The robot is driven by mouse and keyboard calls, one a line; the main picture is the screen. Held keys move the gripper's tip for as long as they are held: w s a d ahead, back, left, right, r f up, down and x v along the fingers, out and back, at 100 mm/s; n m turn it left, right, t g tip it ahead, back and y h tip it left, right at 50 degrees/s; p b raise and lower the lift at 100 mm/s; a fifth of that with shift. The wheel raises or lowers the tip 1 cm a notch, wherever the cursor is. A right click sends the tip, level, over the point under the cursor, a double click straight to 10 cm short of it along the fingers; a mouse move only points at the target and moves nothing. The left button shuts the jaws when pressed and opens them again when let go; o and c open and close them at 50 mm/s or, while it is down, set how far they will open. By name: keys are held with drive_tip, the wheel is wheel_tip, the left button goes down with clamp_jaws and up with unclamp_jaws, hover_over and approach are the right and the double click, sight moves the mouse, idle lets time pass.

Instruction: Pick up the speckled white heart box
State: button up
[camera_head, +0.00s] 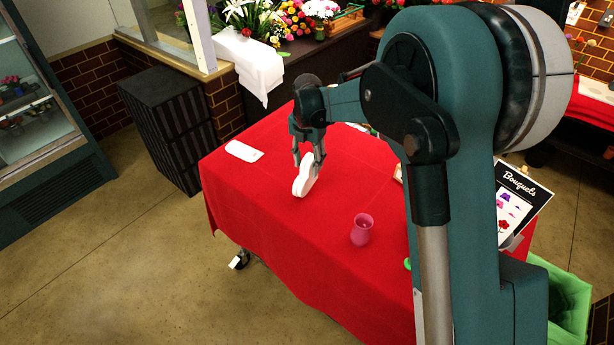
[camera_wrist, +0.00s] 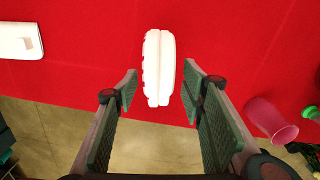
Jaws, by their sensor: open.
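A white box (camera_head: 304,178), likely the heart box, stands on its edge on the red-covered table in the head view. Its speckles and heart outline cannot be made out. In the wrist view it shows as a narrow, ridged white shape (camera_wrist: 158,65), seen edge-on. My gripper (camera_head: 309,160) points down at the box. In the wrist view its two fingers (camera_wrist: 160,82) are open, one on each side of the box's near end, with gaps on both sides. The fingers hide a little of the box in the head view.
A flat white item (camera_head: 244,151) lies left of the box, also in the wrist view (camera_wrist: 20,41). The red tablecloth (camera_head: 270,225) is clear around the box. My arm hides the table's right part.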

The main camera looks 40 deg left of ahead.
sight(307, 177)
drive_tip(key=shift+f, duration=1.25)
drive_tip(key=shift+f, duration=0.1)
drive_tip(key=shift+a+f+p, duration=0.1)
drive_tip(key=shift+f+p, duration=0.4)
drive_tip(key=shift+f, duration=2)
drive_tip(key=c, duration=1.1)
drive_tip(key=shift+r, duration=0.2)
drive_tip(key=shift+r+b, duration=0.5)
drive_tip(key=shift+r, duration=4.35)
